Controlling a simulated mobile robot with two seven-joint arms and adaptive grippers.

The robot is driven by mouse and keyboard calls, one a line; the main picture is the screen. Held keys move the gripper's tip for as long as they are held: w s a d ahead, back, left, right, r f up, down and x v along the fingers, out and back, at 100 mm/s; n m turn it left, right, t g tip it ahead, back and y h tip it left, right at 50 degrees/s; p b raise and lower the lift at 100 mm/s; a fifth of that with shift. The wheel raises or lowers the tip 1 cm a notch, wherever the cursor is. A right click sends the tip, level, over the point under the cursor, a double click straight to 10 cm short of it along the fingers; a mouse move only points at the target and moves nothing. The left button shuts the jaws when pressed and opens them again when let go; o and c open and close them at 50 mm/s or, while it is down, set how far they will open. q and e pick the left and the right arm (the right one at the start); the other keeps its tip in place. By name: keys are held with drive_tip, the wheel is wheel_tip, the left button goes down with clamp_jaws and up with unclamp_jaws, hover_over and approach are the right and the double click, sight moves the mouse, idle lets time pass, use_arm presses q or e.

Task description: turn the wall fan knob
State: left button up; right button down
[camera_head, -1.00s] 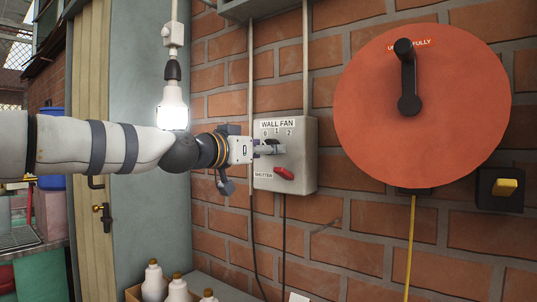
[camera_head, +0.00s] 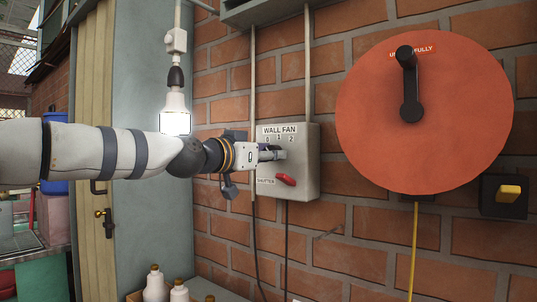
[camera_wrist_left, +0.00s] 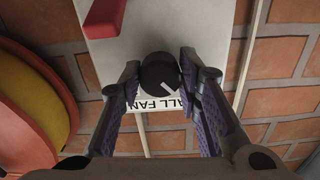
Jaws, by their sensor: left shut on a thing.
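The grey wall fan box (camera_head: 306,165) is fixed to the brick wall, with a "WALL FAN" label and the marks 0, 1 and 2. In the left wrist view the fan knob (camera_wrist_left: 159,74) is round and black with a white pointer line. My left gripper (camera_head: 276,153) is at the box front; in the left wrist view its two fingers (camera_wrist_left: 160,80) stand on either side of the knob, shut on it. In the head view the gripper hides most of the knob. A red shutter handle (camera_head: 286,180) sits below it. My right gripper is not in view.
A large red disc (camera_head: 440,130) with a black crank is on the wall to the right. A yellow-handled black switch (camera_head: 508,193) is beyond it. A lit bulb (camera_head: 174,115) hangs close above my left arm. White bottles (camera_head: 155,283) stand below.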

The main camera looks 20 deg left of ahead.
use_arm(q)
drive_tip(key=shift+r+m+p, duration=0.1)
drive_tip(key=shift+m+p, duration=1.25)
drive_tip(key=shift+m, duration=7.05)
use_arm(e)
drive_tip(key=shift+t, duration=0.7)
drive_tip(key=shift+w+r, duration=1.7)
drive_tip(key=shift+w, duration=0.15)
use_arm(q)
drive_tip(key=o, duration=1.1)
drive_tip(key=shift+a, duration=0.1)
drive_tip(key=shift+o, duration=0.2)
